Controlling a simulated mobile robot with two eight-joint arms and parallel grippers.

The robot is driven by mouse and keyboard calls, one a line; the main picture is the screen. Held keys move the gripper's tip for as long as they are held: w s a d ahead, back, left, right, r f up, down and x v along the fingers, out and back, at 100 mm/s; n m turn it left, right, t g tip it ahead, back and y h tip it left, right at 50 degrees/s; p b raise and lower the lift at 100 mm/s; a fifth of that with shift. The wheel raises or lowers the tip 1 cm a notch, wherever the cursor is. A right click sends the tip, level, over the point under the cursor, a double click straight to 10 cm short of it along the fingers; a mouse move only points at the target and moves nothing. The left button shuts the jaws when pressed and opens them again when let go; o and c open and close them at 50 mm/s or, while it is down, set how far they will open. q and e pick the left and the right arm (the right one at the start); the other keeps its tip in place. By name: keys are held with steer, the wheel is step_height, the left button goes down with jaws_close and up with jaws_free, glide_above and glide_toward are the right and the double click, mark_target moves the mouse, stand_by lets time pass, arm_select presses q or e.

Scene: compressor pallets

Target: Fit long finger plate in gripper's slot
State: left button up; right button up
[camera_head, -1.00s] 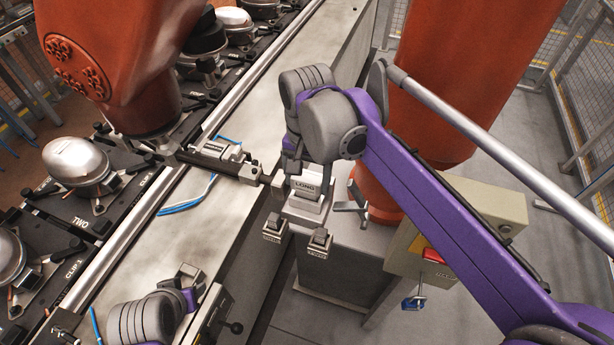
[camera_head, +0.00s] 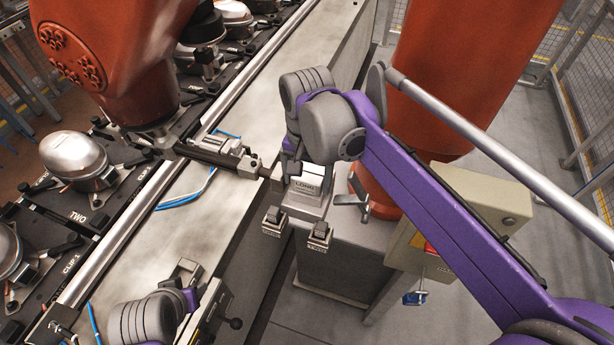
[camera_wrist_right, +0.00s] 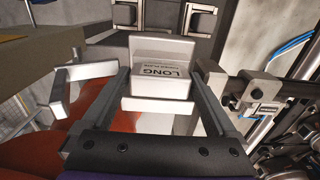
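A pale block marked LONG (camera_head: 308,188) stands on the grey pedestal (camera_head: 345,262) in the head view. In the right wrist view the same block (camera_wrist_right: 165,78) lies between the fingers, with a pale flat bar (camera_wrist_right: 160,105) crossing in front of it. My right gripper (camera_wrist_right: 165,90) is over this block with its fingers wide apart; whether they touch the bar is unclear. The large orange robot's dark gripper (camera_head: 215,152) reaches over the bench to the left of the block; its slot is not clear. My left gripper (camera_head: 187,278) is at lower left, its fingertips partly hidden.
Two small labelled holders (camera_head: 273,222) (camera_head: 319,236) stand in front of the block. A pale bracket (camera_head: 357,197) stands close on its right. A control box (camera_head: 440,225) is further right. Compressors (camera_head: 75,160) fill the pallets at left.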

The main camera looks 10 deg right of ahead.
mark_target(307, 179)
step_height(307, 179, up, 11)
steer(key=shift+f+p, duration=0.1)
steer(key=shift+p, duration=0.3)
steer(key=shift+s, duration=0.1)
stand_by(0.7)
